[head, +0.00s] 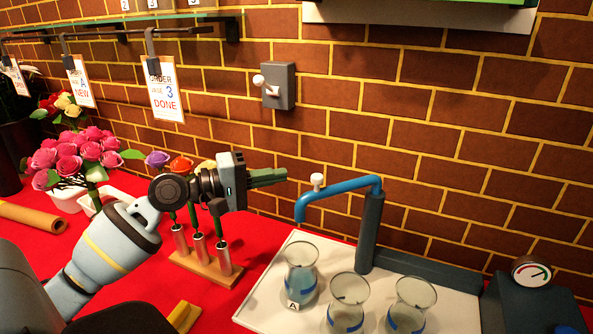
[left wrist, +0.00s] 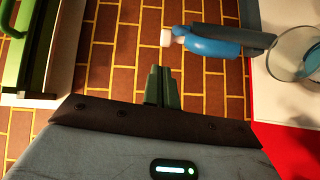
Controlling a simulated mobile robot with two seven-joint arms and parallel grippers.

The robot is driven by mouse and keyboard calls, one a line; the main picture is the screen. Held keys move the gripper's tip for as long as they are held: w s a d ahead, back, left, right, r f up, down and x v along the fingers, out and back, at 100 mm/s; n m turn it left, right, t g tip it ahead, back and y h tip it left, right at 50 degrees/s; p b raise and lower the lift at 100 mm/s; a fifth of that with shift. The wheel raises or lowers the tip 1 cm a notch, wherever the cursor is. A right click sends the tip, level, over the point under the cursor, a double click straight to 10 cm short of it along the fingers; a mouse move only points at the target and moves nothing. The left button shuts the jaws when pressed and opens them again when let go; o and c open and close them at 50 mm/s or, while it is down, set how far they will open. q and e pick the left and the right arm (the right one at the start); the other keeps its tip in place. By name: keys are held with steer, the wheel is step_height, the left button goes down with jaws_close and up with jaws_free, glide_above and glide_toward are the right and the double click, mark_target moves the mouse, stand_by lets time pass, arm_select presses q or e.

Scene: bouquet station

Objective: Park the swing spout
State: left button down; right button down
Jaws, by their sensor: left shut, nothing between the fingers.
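A white knob (head: 317,181) stands on the spout. My left gripper (head: 284,174) is shut and empty, left of the knob and apart from it. In the left wrist view my gripper's fingers (left wrist: 162,85) are together, below the spout (left wrist: 212,45) and its pale knob (left wrist: 167,37) in the picture. My right gripper is not in view.
Two more beakers (head: 347,300) stand on the white board (head: 272,309). A gauge (head: 531,271) is at the right. A wooden rack (head: 207,268) with metal tubes sits below my gripper, flowers (head: 76,158) at the left. A grey wall switch (head: 278,86) is above.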

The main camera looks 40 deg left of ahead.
arm_select(q)
steer(key=shift+p+x, duration=0.45)
steer(key=shift+x, duration=2.2)
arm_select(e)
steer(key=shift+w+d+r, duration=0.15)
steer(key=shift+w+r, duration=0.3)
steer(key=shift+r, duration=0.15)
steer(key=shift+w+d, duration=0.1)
